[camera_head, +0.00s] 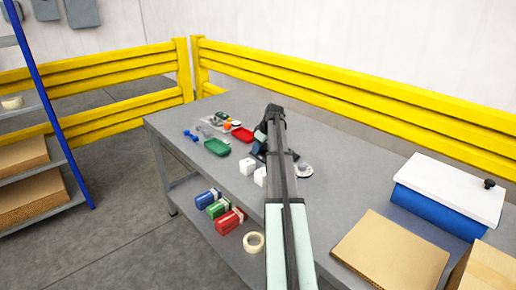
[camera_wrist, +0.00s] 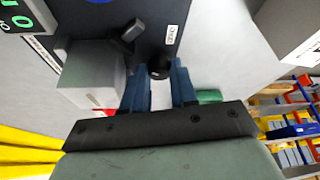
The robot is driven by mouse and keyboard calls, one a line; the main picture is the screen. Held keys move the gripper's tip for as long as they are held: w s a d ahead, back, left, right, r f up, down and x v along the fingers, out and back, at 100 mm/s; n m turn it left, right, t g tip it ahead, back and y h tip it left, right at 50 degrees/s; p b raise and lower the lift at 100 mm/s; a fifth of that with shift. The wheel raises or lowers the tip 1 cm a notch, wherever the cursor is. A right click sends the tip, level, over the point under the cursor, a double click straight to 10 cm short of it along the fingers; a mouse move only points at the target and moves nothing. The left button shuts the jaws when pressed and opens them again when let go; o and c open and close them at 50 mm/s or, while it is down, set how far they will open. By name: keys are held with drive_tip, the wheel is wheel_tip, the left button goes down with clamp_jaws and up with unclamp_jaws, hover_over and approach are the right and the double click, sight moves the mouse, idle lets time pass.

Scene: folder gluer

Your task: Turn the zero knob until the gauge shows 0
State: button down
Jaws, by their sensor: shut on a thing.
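In the wrist view the dark panel of the gauge device (camera_wrist: 85,42) fills the top. A round dark knob (camera_wrist: 159,68) sits between the two blue fingers of my gripper (camera_wrist: 159,78), which is shut on it. A small white label (camera_wrist: 171,34) is beside it, too small to read surely. A black lever-like knob (camera_wrist: 127,38) stands to its left. A display with green characters (camera_wrist: 18,18) is cut off at the upper left, so I cannot read its full value. In the head view the dark device (camera_head: 259,149) is mostly hidden behind my arm.
A grey workbench (camera_head: 345,205) carries white blocks (camera_head: 247,168), a green tray (camera_head: 217,147), a red tray (camera_head: 242,134) and a blue-and-white box (camera_head: 440,198). Cardboard (camera_head: 390,253) lies at the front right. Yellow rails (camera_head: 350,90) run behind the bench.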

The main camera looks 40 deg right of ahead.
drive_tip(key=c, duration=1.2)
unclamp_jaws()
drive_tip(key=v, duration=1.3)
drive_tip(key=shift+s+r, duration=0.2)
drive_tip(key=shift+r, duration=0.1)
